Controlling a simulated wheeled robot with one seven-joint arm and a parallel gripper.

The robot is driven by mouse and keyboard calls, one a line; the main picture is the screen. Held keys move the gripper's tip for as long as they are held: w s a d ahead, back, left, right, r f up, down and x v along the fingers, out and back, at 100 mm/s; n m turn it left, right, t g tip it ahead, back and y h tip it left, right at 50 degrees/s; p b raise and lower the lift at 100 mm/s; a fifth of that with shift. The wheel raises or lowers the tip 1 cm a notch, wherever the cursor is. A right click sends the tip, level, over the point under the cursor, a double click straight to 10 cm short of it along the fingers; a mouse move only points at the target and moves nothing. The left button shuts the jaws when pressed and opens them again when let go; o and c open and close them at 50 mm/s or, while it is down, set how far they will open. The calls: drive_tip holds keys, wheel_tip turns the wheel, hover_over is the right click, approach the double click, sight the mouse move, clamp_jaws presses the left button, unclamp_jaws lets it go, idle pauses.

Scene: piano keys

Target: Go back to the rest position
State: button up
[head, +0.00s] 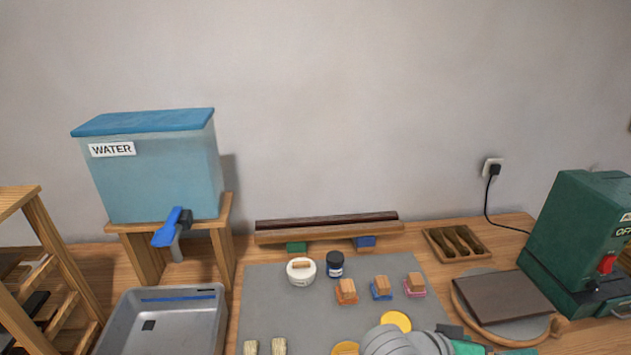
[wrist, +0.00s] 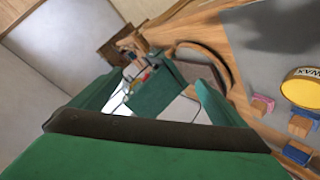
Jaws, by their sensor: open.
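My gripper (wrist: 158,86) fills the lower part of the wrist view, with green fingers spread apart and nothing seen between them. In the head view my grey arm and the green part of my gripper (head: 465,347) show at the bottom edge, over the front right of the grey mat (head: 262,300). The fingertips are not clear there. No piano key is clearly recognisable in either view.
A yellow-lidded wax tin (head: 397,320) and wooden-topped blocks (head: 381,287) lie close to my arm. A round board (head: 540,330) and green machine (head: 575,235) stand right. A metal tray (head: 165,320) and water tank (head: 160,175) stand left. Space above the table looks clear.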

drive_tip(key=w+a+n+t+h, duration=0.1)
drive_tip(key=w+a+n+t, duration=0.35)
drive_tip(key=n+t, duration=0.35)
drive_tip(key=s+a+f+n+t+y, duration=0.3)
drive_tip(key=a+f+n+t+y, duration=0.4)
drive_tip(key=a+f, duration=0.55)
drive_tip(key=s+a+f+m+g+y, duration=0.1)
drive_tip(key=s+a+f+m+y, duration=0.2)
drive_tip(key=s+a, duration=0.6)
drive_tip(key=s+a+f+m+g+y, duration=0.1)
drive_tip(key=s+a+f+m+y, duration=0.2)
drive_tip(key=s+a, duration=0.6)
drive_tip(key=s+m+y, duration=0.1)
drive_tip(key=s, duration=0.4)
drive_tip(key=shift+s+a+f+m, duration=0.15)
drive_tip(key=shift+s+a+m, duration=0.05)
drive_tip(key=shift+a+m, duration=0.2)
